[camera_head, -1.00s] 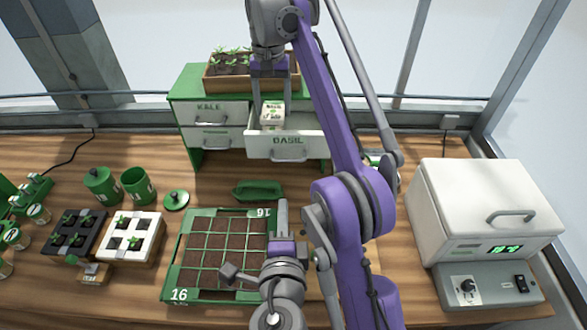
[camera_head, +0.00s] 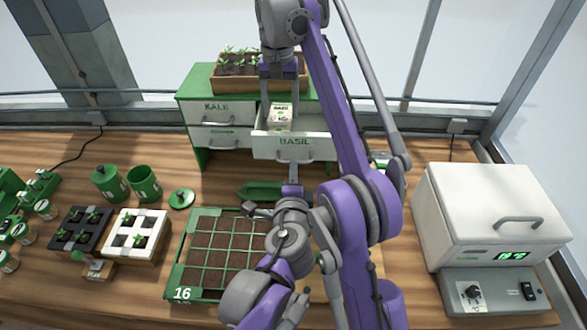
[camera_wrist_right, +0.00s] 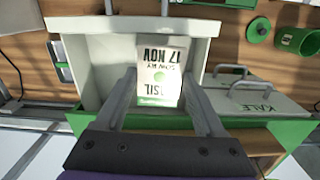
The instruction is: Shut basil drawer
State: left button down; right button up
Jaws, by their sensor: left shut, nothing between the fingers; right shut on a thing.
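The basil drawer (camera_head: 268,141) stands pulled out of the green and white cabinet, with its labelled front and bar handle (camera_head: 296,157) toward me. A white basil seed packet (camera_head: 281,113) is in the drawer opening. My right gripper (camera_head: 280,104) reaches down there and is shut on this packet. The right wrist view shows the packet (camera_wrist_right: 158,70) between the two fingers, over the open drawer (camera_wrist_right: 105,55). Whether the packet touches the drawer floor I cannot tell. My left gripper (camera_head: 294,172) is shut and empty, just in front of the drawer handle; contact is unclear.
The kale drawer (camera_head: 216,107) and one below it are closed. A planter (camera_head: 217,83) stands on the cabinet. A gridded seed tray (camera_head: 178,272) and green scoop (camera_head: 258,191) lie in front. A white lidded appliance (camera_head: 470,220) stands at right. My right arm crosses the middle.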

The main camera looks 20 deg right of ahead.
pick_arm(q)
jog(key=shift+w+d+f, duration=0.1)
jog(key=shift+w+d, duration=0.05)
jog(key=shift+w, duration=0.05)
